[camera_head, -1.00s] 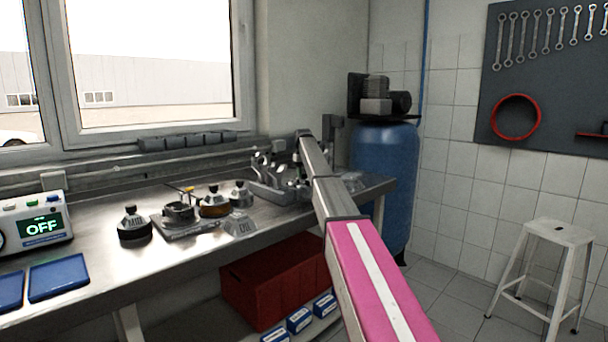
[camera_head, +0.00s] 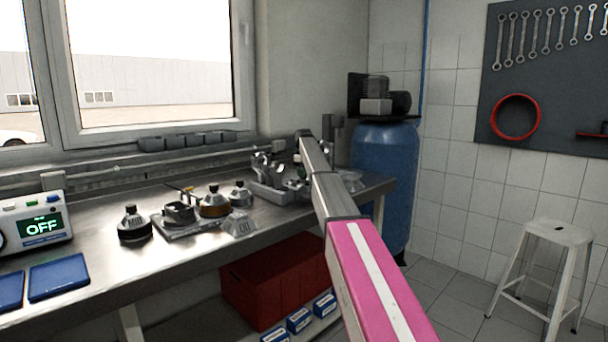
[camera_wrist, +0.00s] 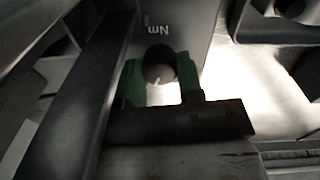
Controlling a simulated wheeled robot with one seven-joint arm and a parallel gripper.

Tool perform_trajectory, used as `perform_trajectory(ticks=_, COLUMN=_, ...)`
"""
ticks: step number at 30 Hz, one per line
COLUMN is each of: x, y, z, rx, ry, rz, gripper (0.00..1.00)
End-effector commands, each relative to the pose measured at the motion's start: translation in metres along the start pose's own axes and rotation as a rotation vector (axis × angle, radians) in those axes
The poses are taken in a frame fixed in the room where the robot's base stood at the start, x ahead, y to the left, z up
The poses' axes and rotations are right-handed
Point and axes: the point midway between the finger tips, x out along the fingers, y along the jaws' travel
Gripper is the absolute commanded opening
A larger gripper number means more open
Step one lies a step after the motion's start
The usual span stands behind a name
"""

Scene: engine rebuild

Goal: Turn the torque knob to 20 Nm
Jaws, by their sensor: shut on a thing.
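The torque knob (camera_wrist: 160,62) is a dark round knob in the wrist view, on a grey face with "Nm" printed upside down above it. A small pale mark shows at its lower edge. My gripper (camera_wrist: 160,82) has green finger pads, one on each side of the knob, and is shut on it. The number scale around the knob is not readable. In the head view my pink and grey arm reaches to the back right of the steel bench (camera_head: 95,215), and its own links hide the knob and most of the gripper.
A grey tray of metal parts (camera_head: 268,192) lies just left of my arm's end. A box reading OFF (camera_head: 38,225) is at far left. A blue tank (camera_head: 385,180) stands behind the bench's right end.

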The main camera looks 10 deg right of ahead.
Motion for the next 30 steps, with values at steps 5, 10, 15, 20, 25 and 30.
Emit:
perform_trajectory(ticks=5, x=-0.0005, y=0.0001, z=0.0002, rx=-0.020, ry=0.000, rz=0.000, gripper=0.10)
perform_trajectory(ticks=10, x=-0.0005, y=0.0001, z=0.0002, rx=-0.021, ry=0.000, rz=0.001, gripper=0.10)
perform_trajectory(ticks=15, x=-0.0006, y=0.0001, z=0.0002, rx=-0.020, ry=0.000, rz=0.001, gripper=0.37)
perform_trajectory(ticks=20, x=-0.0004, y=0.0001, z=0.0001, rx=-0.020, ry=0.000, rz=0.001, gripper=0.45)
perform_trajectory(ticks=25, x=-0.0008, y=0.0001, z=0.0000, rx=-0.020, ry=0.001, rz=0.000, gripper=0.45)
perform_trajectory(ticks=30, x=-0.0093, y=0.0005, z=-0.0004, rx=-0.020, ry=0.001, rz=0.001, gripper=0.45)
